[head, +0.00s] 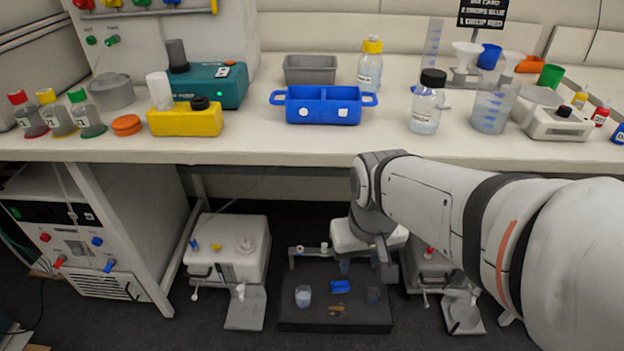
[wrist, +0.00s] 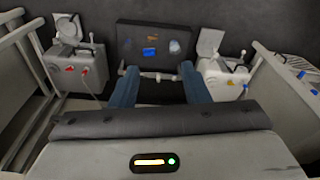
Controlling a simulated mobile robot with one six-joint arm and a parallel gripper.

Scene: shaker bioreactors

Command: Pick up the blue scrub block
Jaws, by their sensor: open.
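The blue scrub block (head: 340,286) is a small blue piece lying on a dark, low platform (head: 300,325) on the floor under the bench. In the wrist view the block (wrist: 150,52) shows near the top middle, on the same dark platform (wrist: 128,32). My gripper (wrist: 158,78) is open, with its two blue-grey fingers apart and nothing between them. In the head view my gripper is under the bench edge, above and behind the block, partly hidden by my arm. The fingers are apart from the block.
A clear beaker (head: 303,296) and a brown-orange piece (head: 337,308) sit near the block. The bench (head: 250,148) above carries a blue tray (head: 322,118) and bottles.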

